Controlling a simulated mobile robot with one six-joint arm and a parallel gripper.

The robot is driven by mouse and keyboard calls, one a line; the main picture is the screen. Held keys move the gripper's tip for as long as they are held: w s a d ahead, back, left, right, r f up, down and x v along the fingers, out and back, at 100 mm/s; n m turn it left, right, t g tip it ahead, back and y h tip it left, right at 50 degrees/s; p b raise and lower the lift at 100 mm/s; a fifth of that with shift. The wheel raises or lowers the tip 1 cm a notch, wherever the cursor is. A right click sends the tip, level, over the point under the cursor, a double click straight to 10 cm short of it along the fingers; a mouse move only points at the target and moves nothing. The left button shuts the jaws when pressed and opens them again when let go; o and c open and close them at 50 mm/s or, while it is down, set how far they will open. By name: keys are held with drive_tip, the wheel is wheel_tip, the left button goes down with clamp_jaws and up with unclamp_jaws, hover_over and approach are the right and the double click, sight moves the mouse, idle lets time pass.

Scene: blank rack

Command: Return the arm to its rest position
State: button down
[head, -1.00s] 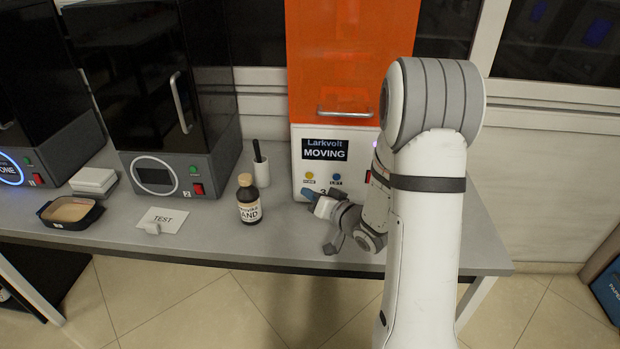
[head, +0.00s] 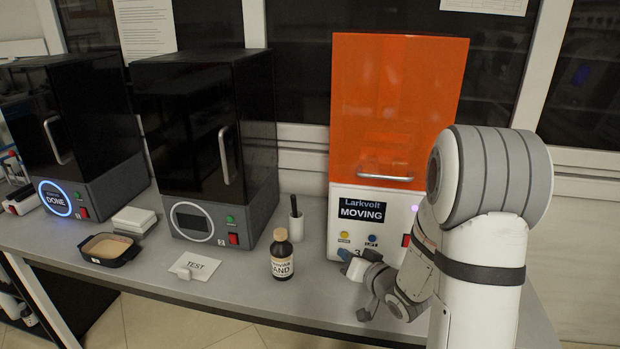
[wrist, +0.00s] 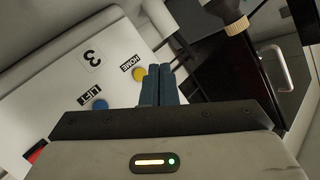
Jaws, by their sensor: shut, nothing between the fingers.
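My arm (head: 483,270) reaches from the lower right over the bench. My gripper (head: 345,256) is at the front of the orange-hooded machine (head: 398,100), close to its yellow HOME button (head: 344,237) and blue LIFT button (head: 372,240). In the wrist view the blue fingers of my gripper (wrist: 158,72) are together with nothing between them. The yellow button (wrist: 139,74) shows just left of the fingertips and the blue button (wrist: 100,104) lower left. I cannot tell whether the fingertips touch the panel. The machine's screen (head: 362,209) reads "Larkvolt MOVING".
A brown bottle (head: 282,256) stands left of my gripper, with a dark pen-like item in a white holder (head: 296,228) behind it. A TEST card (head: 196,265), a black dish (head: 108,250) and two black machines (head: 205,130) are further left. The bench front (head: 230,300) is mostly clear.

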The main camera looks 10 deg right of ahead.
drive_tip(key=s+d+r+g+h+p, duration=0.2)
drive_tip(key=s+d+r+g+h, duration=0.25)
drive_tip(key=s+r+h, duration=0.35)
drive_tip(key=s+a+r+g+y+p, duration=0.1)
drive_tip(key=s+a+r+g, duration=0.1)
drive_tip(key=s, duration=0.7)
drive_tip(key=s+a+r+n+g+y, duration=0.1)
drive_tip(key=s+a+r+g, duration=0.1)
drive_tip(key=s+g, duration=0.3)
drive_tip(key=s+a, duration=0.1)
drive_tip(key=s, duration=0.3)
drive_tip(key=shift+s+a+n+p, duration=0.25)
drive_tip(key=shift+n+p, duration=0.05)
drive_tip(key=shift+p, duration=0.1)
drive_tip(key=shift+r, duration=0.1)
